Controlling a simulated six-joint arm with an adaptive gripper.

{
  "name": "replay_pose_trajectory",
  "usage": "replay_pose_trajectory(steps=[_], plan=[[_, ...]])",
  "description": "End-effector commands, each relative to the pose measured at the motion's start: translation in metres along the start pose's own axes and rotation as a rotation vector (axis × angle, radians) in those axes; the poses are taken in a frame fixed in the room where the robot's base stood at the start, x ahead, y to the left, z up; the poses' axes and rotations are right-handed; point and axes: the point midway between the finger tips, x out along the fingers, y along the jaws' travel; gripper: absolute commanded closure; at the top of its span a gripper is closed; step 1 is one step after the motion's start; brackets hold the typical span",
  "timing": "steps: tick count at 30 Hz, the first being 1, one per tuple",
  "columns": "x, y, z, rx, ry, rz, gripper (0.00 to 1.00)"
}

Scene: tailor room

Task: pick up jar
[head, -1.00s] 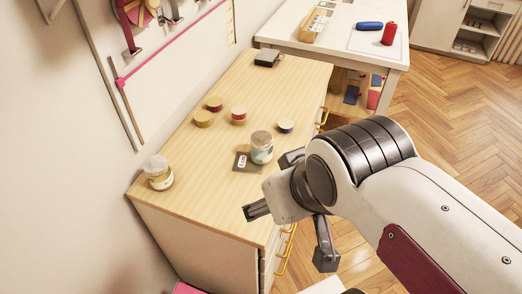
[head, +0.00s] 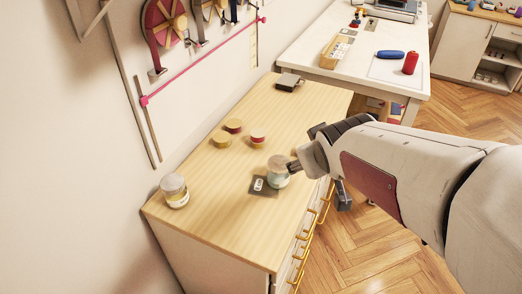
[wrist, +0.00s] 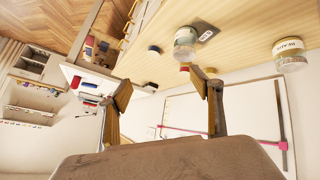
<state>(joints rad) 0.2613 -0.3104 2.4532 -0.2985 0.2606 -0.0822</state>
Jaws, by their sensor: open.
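A clear jar with a pale lid (head: 278,170) stands upright on the dresser top, by a small dark card with a white tag. A second jar with a light lid and label (head: 174,191) stands near the dresser's left front corner. My gripper (head: 312,172) is just right of the first jar in the head view and partly overlaps its edge; contact cannot be told. In the wrist view my gripper (wrist: 162,90) is open with nothing between its fingers. There the first jar (wrist: 185,43) lies beyond the right fingertip, and the second jar (wrist: 290,56) is farther right.
Low round tins, one yellow (head: 222,139) and one red-topped (head: 258,136), sit behind the first jar. A dark box (head: 289,81) is at the dresser's far end. A white table (head: 340,72) stands beyond.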

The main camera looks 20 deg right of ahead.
Motion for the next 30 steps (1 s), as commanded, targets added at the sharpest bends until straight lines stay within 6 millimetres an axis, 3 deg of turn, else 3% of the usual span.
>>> replay_pose_trajectory(steps=[15, 30], plan=[[0.089, 0.047, -0.018, -0.13, 0.118, 0.04, 0.35], [0.163, 0.066, -0.006, -0.217, 0.262, -0.01, 0.35]])
